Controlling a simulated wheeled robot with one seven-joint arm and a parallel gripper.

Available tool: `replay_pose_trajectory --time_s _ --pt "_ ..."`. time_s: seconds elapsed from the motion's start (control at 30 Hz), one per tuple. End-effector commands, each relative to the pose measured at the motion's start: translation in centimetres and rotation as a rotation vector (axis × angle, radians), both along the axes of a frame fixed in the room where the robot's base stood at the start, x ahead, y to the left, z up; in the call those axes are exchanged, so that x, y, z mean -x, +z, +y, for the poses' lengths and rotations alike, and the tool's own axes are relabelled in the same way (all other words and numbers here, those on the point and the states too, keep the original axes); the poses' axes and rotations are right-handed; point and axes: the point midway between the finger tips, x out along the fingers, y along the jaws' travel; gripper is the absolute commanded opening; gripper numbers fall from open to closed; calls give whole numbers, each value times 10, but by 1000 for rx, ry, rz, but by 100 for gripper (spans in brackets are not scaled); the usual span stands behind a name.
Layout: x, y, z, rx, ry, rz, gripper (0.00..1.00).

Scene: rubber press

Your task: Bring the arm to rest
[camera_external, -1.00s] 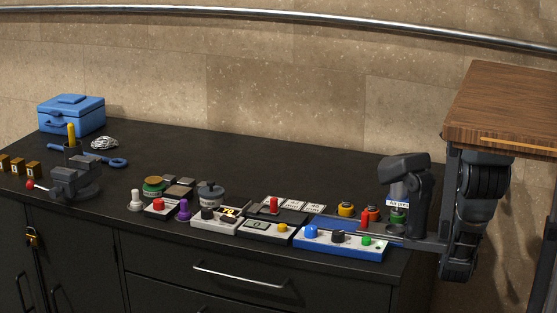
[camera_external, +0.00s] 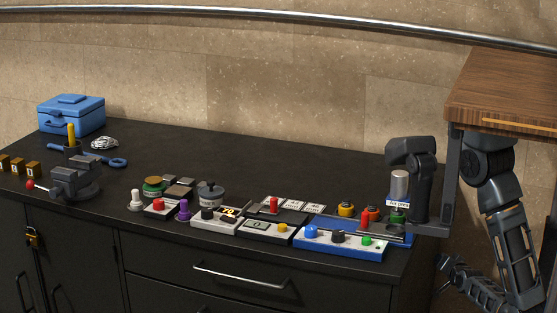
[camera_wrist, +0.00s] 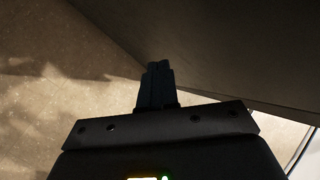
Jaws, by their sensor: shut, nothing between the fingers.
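My arm (camera_external: 512,240) hangs at the right of the external view. It slopes down past the right end of the dark counter, and a lower part of it bends back to the left at the bottom edge. I cannot make out the fingertips there. In the wrist view my gripper (camera_wrist: 157,66) is shut, its two dark fingers together, with nothing between them. No held object shows. A broad dark surface (camera_wrist: 235,50) fills the upper right of that view, and a tan stone-like surface (camera_wrist: 50,110) shows at left.
The dark counter (camera_external: 270,165) carries several button boxes, a blue case (camera_external: 71,115), a vise-like tool (camera_external: 75,183) and a blue-based press (camera_external: 345,243) near its right end. A metal rail (camera_external: 300,22) runs along the wall. The counter's back middle is clear.

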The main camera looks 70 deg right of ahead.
Motion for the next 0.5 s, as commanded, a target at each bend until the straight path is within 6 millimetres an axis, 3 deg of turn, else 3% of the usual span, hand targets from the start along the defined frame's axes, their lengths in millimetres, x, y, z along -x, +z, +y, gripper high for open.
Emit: replay_pose_trajectory --time_s 0.03,0.27,0.37,0.5 --pt "-3 1 28 5 78 70 0" --pt "-6 15 149 104 447 350 0" --pt "1 30 198 170 614 445 0" --pt "7 70 262 312 850 504 0"
